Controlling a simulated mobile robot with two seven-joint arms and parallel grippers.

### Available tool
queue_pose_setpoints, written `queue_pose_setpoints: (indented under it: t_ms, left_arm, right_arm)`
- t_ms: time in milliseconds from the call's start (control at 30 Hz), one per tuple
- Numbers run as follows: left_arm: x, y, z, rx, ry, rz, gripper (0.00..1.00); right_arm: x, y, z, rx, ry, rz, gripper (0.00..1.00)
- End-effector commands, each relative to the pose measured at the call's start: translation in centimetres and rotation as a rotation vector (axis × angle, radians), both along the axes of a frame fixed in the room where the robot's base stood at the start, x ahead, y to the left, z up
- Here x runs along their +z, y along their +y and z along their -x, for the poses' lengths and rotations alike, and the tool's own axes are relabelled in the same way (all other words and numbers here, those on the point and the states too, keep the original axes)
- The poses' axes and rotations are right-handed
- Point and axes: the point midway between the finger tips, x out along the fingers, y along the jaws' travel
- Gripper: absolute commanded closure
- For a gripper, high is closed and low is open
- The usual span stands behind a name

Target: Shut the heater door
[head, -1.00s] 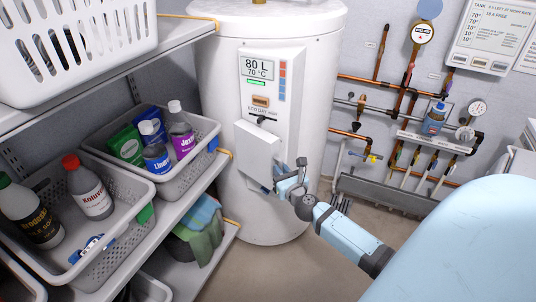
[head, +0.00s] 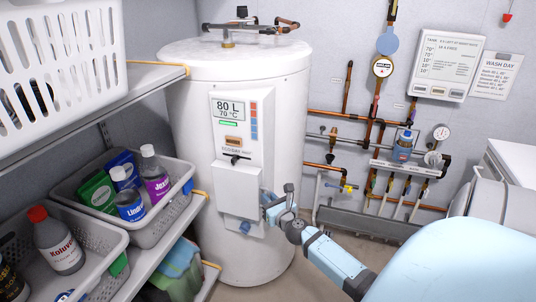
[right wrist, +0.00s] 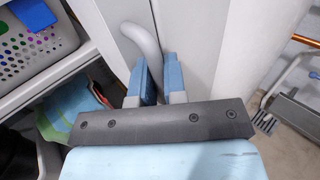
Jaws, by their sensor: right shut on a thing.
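The white water heater (head: 238,75) stands upright with a display panel on its front. Its small white heater door (head: 238,188) sits below the display and looks nearly flush with the front; any small remaining gap is hard to see. My right gripper (head: 268,205) is at the door's right edge. In the right wrist view its blue fingers (right wrist: 160,85) are close around the lower end of a curved white handle (right wrist: 143,40) against the white panel. The grip point itself is partly hidden between the fingers. My left gripper is not in view.
A shelf on the left holds grey baskets (head: 150,228) with bottles and boxes, and a white basket (head: 75,95) above. Copper pipes and gauges (head: 383,67) cover the wall to the right. Some floor is clear between the heater and the pipes.

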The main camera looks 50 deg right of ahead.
Motion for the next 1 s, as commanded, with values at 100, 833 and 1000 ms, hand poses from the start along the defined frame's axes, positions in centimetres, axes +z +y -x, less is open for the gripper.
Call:
queue_pose_setpoints:
  t_ms: [100,833,1000]
  left_arm:
    - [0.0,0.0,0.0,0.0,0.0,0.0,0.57]
    - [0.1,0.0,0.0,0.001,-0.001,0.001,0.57]
    - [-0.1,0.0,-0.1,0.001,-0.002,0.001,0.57]
  right_arm:
    - [0.2,-0.3,0.0,-0.006,-0.003,-0.001,0.86]
    - [0.0,0.6,1.6,0.002,-0.002,-0.003,0.63]
    - [-0.1,1.5,5.2,-0.003,0.0,-0.003,0.63]
